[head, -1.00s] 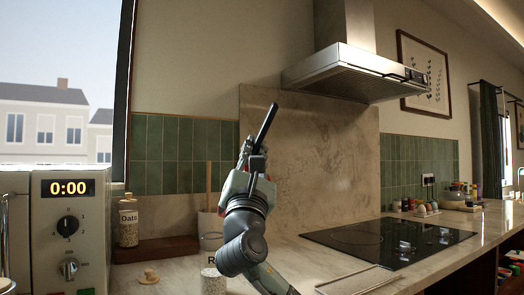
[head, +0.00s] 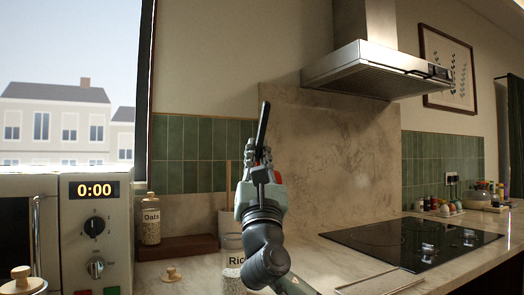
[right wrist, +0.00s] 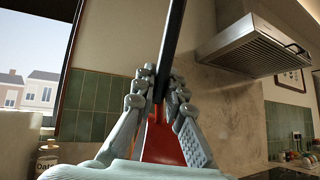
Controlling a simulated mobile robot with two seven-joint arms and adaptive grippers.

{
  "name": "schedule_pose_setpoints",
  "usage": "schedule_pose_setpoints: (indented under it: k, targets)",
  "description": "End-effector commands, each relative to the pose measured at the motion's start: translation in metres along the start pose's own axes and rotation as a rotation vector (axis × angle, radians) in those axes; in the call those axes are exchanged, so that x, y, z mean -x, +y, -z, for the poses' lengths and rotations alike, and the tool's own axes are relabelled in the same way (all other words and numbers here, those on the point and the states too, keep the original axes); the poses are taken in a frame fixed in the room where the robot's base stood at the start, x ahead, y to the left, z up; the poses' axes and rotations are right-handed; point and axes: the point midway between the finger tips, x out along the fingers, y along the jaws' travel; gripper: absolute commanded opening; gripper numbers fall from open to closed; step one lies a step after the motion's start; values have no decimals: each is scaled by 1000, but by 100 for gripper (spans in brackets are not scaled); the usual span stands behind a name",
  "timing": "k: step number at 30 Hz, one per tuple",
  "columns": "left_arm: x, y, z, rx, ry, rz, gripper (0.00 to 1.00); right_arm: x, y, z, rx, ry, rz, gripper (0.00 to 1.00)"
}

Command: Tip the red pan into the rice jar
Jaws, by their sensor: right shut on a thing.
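The rice jar (head: 233,262) stands on the counter at the lower middle of the head view, its label partly hidden by my right arm. A wooden-knobbed lid (head: 172,275) lies left of it. My right gripper (head: 260,152) is raised above and slightly right of the jar in the picture. It is shut on the red pan's black handle (head: 263,120), which points up and leans slightly. In the right wrist view the handle (right wrist: 172,50) runs up between the fingers, with the red part of the pan (right wrist: 161,145) below; the pan's bowl is mostly hidden. My left gripper is out of view.
An oats jar (head: 151,220) stands on a dark wooden board at the back left. A microwave (head: 95,235) stands at the left, with another wooden-knobbed item (head: 22,281) before it. The black hob (head: 410,240) is to the right, under the range hood (head: 375,70).

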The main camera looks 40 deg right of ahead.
Motion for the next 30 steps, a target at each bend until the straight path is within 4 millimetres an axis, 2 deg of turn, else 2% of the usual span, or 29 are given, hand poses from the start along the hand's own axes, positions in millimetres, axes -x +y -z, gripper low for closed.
schedule_pose_setpoints:
  k: [5,20,30]
  targets:
    - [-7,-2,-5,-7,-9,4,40,0,7,-3,36,-9,-34,0]
    - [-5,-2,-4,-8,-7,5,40,2,34,-3,160,-18,-156,0]
    - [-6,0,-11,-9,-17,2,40,4,53,-1,243,-24,-239,0]
